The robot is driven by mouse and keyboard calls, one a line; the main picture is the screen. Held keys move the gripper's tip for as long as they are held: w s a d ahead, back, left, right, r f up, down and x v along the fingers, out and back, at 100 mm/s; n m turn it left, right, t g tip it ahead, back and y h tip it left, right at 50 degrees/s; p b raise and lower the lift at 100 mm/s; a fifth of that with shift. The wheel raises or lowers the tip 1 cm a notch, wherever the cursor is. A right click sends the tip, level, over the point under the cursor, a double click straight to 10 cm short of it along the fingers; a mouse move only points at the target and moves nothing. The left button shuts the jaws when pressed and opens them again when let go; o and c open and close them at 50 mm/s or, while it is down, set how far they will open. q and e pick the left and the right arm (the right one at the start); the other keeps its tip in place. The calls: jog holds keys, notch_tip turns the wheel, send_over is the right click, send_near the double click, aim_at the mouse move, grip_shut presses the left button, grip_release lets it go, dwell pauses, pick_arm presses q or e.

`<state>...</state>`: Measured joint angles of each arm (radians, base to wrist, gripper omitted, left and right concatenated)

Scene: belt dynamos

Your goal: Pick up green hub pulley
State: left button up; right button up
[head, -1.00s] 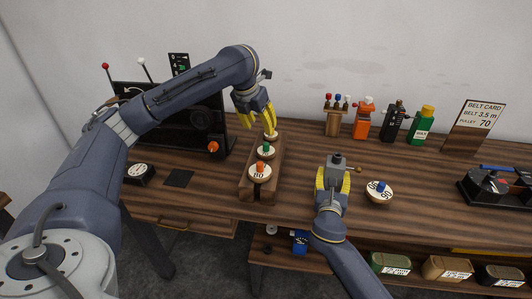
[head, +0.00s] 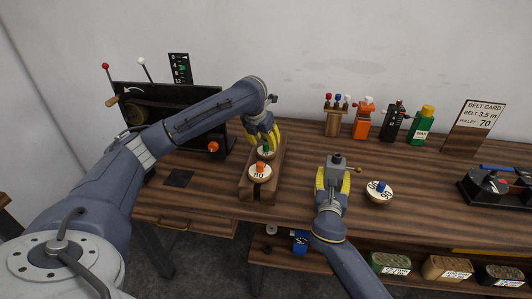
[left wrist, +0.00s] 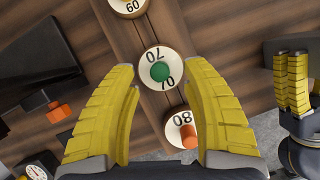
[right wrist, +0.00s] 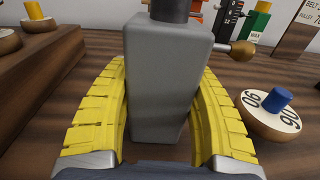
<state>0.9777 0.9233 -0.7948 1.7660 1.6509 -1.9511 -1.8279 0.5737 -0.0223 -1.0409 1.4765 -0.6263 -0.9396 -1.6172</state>
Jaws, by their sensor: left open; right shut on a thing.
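The green hub pulley (head: 266,153) is a pale disc marked 70 with a green hub, sitting in the middle of the wooden rack (head: 246,190). In the left wrist view the green hub pulley (left wrist: 150,79) lies ahead, between the open yellow fingers. My left gripper (head: 264,138) is open and empty, pointing down just above it and partly covering it in the head view. My right gripper (head: 334,176) is shut on a grey block-shaped tool (right wrist: 168,75) with a brass ball knob, held upright over the table.
The orange hub pulley (head: 260,171), marked 80, sits nearer on the same rack, and one marked 60 (left wrist: 128,4) on the other side. A blue hub pulley (head: 379,191) lies on the table at right. The black machine (head: 160,110) stands behind the left arm.

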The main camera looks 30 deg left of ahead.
pick_arm(q)
jog(key=shift+x, duration=1.3)
grip_shut()
